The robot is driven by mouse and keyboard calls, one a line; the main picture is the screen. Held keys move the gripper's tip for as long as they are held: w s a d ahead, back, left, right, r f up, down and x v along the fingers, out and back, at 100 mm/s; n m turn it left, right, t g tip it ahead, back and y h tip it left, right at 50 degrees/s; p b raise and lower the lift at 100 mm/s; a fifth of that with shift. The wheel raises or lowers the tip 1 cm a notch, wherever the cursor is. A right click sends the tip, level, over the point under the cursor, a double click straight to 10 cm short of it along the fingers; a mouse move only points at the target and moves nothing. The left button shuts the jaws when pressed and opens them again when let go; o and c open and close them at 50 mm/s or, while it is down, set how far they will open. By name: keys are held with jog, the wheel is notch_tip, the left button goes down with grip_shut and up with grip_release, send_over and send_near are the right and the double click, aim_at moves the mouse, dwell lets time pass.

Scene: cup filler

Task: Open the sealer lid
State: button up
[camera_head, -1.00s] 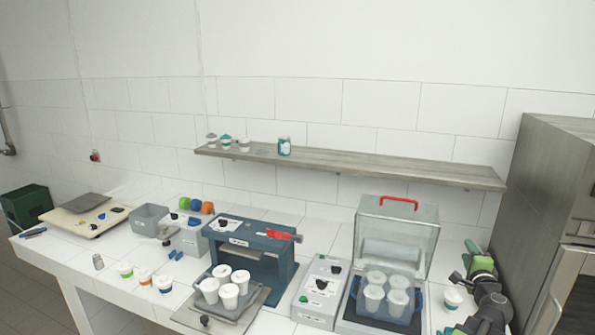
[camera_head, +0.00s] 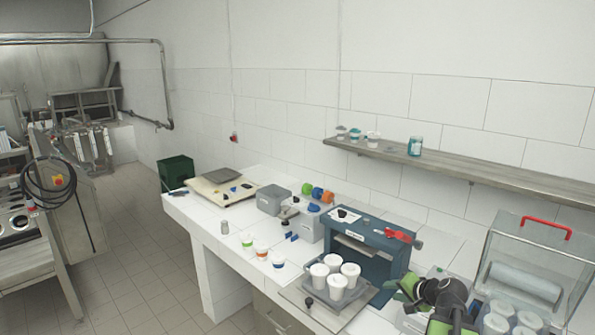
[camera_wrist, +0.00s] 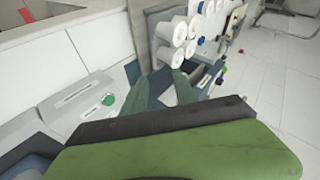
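A blue machine (camera_head: 370,243) with a red lever (camera_head: 398,236) on its top right stands mid-counter in the head view. A tray (camera_head: 315,296) of white cups sits before it. To its right, a clear hood (camera_head: 540,262) with a red handle (camera_head: 546,227) is partly cut off; white cups stand below it. I cannot tell which of these is the sealer lid. My gripper (camera_head: 399,292) is in front of and right of the blue machine, below the lever and apart from it. In the wrist view its fingers (camera_wrist: 160,78) are spread with nothing between them.
A wooden shelf (camera_head: 470,165) with small containers runs along the wall above. Grey boxes, coloured balls (camera_head: 317,193), coloured cups (camera_head: 261,250) and a scale-like board (camera_head: 222,192) stand on the counter's left. A green crate (camera_head: 176,171) is beyond its far end. Open floor lies left.

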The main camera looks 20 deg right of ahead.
jog(key=w+a+f+n+g+y+b, duration=0.1)
jog(key=w+a+f+n+g, duration=0.2)
jog(key=a, duration=0.8)
jog(key=a+f+n+g+y+b, duration=0.15)
jog(key=a+f+n, duration=0.35)
jog(key=a, duration=0.7)
jog(key=s+a+f+n+g+h, duration=0.1)
jog(key=s+a+f+n+g, duration=0.1)
jog(key=a, duration=0.5)
jog(key=s+a+f+n+g+h, duration=0.2)
jog(key=s+a+g, duration=0.1)
jog(key=a, duration=0.5)
jog(key=shift+s+f+g+b, duration=0.35)
jog(key=shift+s+f+b, duration=0.05)
jog(key=shift+b, duration=0.05)
jog(key=shift+a, duration=0.15)
